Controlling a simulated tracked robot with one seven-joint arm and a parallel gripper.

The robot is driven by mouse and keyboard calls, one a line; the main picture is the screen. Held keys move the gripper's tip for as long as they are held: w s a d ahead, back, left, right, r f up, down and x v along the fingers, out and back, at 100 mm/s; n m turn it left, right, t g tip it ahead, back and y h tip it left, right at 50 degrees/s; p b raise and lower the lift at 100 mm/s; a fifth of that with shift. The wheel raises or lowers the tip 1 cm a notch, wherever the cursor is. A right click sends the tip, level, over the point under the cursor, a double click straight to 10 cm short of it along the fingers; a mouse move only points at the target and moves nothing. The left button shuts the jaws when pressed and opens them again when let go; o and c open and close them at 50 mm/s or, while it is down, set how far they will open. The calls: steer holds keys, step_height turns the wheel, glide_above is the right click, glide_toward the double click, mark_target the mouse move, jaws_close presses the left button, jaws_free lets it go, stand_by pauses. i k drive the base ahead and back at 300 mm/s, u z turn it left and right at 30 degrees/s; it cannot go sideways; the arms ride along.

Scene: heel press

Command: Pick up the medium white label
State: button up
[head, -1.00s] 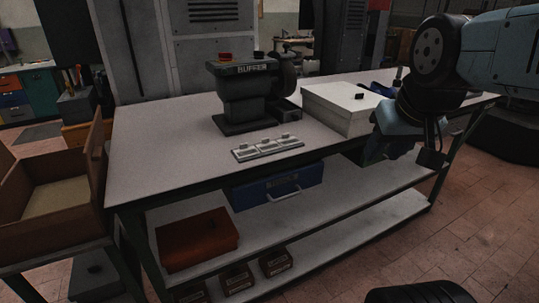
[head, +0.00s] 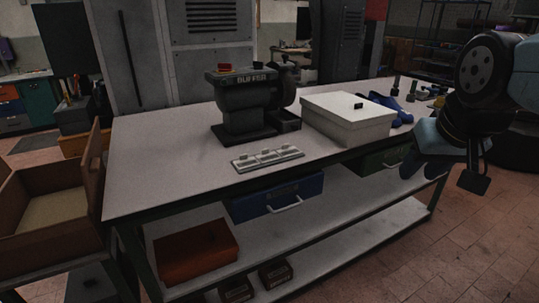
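A row of white label-like pieces (head: 267,158) lies flat near the front edge of the workbench, each with a small raised part. I cannot tell their sizes apart well enough to say which is the medium one. My gripper (head: 420,168) is at the right, off the bench's front edge, well to the right of the row and apart from it. It is dark and partly hidden by my wrist, so its finger opening cannot be made out.
A black buffer machine (head: 245,105) stands behind the row. A white lidded box (head: 347,120) stands to its right, with blue objects (head: 402,108) beyond. A blue drawer (head: 275,195) hangs below. An open brown box (head: 50,220) is at left. The bench's left part is clear.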

mark_target(266, 156)
steer(key=z, duration=0.1)
steer(key=i, duration=1)
steer(key=u, duration=0.1)
